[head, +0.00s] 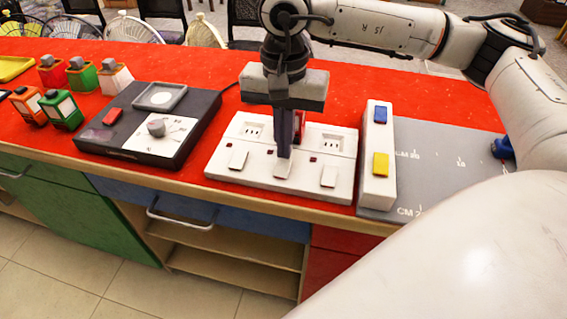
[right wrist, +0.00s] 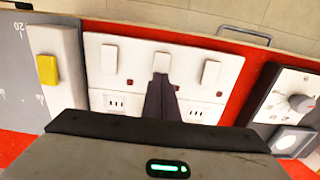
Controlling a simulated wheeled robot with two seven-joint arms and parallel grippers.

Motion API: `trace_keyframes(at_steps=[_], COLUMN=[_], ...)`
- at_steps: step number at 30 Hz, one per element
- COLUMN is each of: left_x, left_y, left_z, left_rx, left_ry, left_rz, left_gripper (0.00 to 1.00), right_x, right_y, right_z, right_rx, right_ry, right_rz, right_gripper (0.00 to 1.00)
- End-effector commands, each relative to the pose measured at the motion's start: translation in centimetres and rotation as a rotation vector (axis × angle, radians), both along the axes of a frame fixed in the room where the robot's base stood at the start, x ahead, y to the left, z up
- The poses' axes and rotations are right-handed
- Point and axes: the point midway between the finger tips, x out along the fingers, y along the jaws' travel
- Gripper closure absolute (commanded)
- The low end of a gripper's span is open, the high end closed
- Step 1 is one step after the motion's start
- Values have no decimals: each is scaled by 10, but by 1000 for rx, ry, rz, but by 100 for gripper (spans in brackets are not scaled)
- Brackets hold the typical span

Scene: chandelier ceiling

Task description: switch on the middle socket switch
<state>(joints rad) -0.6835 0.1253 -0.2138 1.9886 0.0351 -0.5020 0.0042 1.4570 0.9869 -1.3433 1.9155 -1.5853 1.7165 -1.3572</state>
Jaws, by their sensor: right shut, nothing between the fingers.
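The white socket panel (head: 222,176) lies on the red counter, with three white rocker switches along its near side. The middle socket switch (head: 282,169) is right below my right gripper (head: 284,152). That gripper points down, shut and empty, its tips at the far end of the middle switch. In the right wrist view, the tips (right wrist: 160,80) overlap the lower end of the middle switch (right wrist: 161,62); I cannot tell whether they touch it. The middle socket behind is hidden by the fingers. The left switch (head: 238,158) and right switch (head: 328,176) are uncovered. My left gripper is not in view.
A white block with a blue button (head: 380,114) and a yellow button (head: 380,164) stands close right of the panel. A black hob unit with a knob (head: 157,127) stands to the left. Small coloured containers (head: 82,74) stand at the far left.

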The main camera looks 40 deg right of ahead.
Motion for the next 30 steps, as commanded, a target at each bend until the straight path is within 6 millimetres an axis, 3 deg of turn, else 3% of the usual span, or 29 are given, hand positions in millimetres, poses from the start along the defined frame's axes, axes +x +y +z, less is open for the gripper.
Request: trace_keyframes(at_steps=[30], left_x=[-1], left_y=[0], left_z=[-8], left_rx=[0], left_ry=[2], left_rz=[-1], left_gripper=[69], right_x=[0], right_y=[0], right_z=[-10], right_rx=[0], right_ry=[0], right_rz=[0], right_gripper=[100])
